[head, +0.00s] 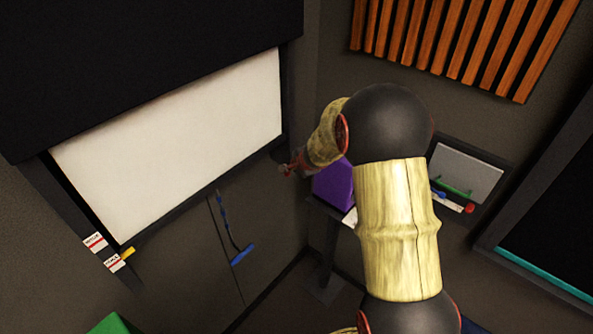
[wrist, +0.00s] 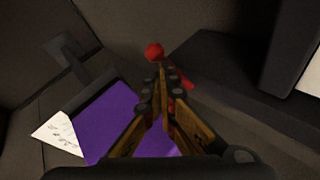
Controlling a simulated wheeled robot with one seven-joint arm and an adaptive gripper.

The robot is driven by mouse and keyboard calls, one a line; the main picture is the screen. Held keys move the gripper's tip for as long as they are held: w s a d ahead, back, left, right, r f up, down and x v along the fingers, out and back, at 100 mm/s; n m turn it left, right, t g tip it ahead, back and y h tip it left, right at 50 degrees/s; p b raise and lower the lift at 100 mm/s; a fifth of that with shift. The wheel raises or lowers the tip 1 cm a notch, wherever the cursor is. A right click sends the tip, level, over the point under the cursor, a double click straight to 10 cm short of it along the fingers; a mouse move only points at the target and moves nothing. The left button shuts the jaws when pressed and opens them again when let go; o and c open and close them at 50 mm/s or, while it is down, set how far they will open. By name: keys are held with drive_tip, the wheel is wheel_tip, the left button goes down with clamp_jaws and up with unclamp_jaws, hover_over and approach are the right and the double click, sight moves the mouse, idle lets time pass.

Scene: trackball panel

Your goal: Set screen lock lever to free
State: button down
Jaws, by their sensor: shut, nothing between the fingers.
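A red lever with a round knob (wrist: 154,52) shows just beyond my fingertips in the wrist view, beside the dark screen frame; no label on it is readable. Its red shaft (wrist: 188,83) is partly hidden behind my fingers. My gripper (wrist: 166,82) is shut and empty, with its tips close to the lever; I cannot tell whether they touch. In the head view my gripper (head: 288,168) is at the lower right corner of the white screen (head: 190,130). A yellow tab (head: 127,253) sits beside red and white labels (head: 105,252) at the screen's lower left.
A purple box (head: 333,186) on a stand is just below my wrist, with a white paper (wrist: 60,133) by it. A blue pull handle (head: 243,254) hangs below the screen. A grey panel (head: 467,172) with a green bar is on the right wall.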

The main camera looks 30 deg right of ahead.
drive_tip(key=shift+f+t+h+b, duration=0.35)
drive_tip(key=shift+h+b, duration=0.25)
drive_tip(key=shift+b, duration=2.15)
drive_tip(key=b, duration=0.3)
drive_tip(key=shift+f+n+h, duration=0.3)
drive_tip(key=shift+n, duration=0.1)
drive_tip(key=b, duration=0.2)
drive_tip(key=t+h+b, duration=0.1)
drive_tip(key=b, duration=0.1)
drive_tip(key=shift+d+f+b, duration=0.1)
drive_tip(key=shift+f+b, duration=0.15)
drive_tip(key=shift+b, duration=0.15)
drive_tip(key=shift+n+b, duration=0.3)
drive_tip(key=shift+b, duration=0.15)
drive_tip(key=h+b, duration=0.1)
drive_tip(key=b, duration=0.1)
drive_tip(key=t+b, duration=0.1)
drive_tip(key=b, duration=0.1)
drive_tip(key=shift+w+d+f+n+h, duration=0.1)
drive_tip(key=shift+d+f+n+h, duration=0.2)
drive_tip(key=shift+n+h, duration=0.1)
drive_tip(key=shift+d+t+h+b, duration=0.2)
drive_tip(key=shift+h+b, duration=0.3)
drive_tip(key=shift+b, duration=0.5)
drive_tip(key=shift+w+f+b, duration=0.1)
drive_tip(key=shift+f+b, duration=0.15)
drive_tip(key=shift+b, duration=0.1)
drive_tip(key=shift+r, duration=0.1)
